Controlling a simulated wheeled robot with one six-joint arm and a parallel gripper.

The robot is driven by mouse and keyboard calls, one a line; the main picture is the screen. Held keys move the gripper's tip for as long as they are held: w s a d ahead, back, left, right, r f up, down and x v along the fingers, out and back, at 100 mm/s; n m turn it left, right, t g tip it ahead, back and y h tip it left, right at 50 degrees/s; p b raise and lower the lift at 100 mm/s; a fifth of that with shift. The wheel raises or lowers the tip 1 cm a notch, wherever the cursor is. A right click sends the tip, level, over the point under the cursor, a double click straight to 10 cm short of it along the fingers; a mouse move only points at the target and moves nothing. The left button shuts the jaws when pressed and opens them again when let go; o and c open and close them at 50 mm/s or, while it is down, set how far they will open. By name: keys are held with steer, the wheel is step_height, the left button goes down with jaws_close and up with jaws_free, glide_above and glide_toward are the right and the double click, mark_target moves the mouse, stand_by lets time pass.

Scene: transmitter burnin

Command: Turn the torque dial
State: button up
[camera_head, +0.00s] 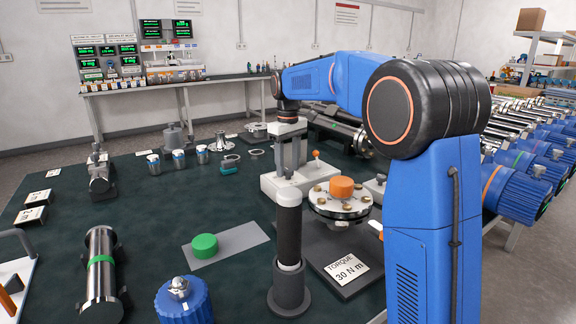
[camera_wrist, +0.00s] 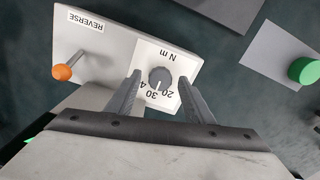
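A dark grey round dial (camera_wrist: 160,78) sits on a white scale plate with "N m" and the numbers 20, 30 and a partly hidden 4. A pale mark on its rim lies near the 20 and 30; the exact reading is unclear. My gripper (camera_wrist: 160,76) is open, one finger on each side of the dial, with gaps visible. In the head view my gripper (camera_head: 291,170) points down over the white control box (camera_head: 270,186); the dial is hidden there. A card (camera_head: 347,270) reads "TORQUE 30 N m".
A round flange with an orange cap (camera_head: 341,188) and a dark post (camera_head: 288,235) stand in front of the box. A green disc (camera_head: 204,246) lies on a grey plate to the left.

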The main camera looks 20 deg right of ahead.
mark_target(288, 170)
step_height(288, 170, up, 17)
steer(key=shift+r, duration=0.2)
stand_by(0.6)
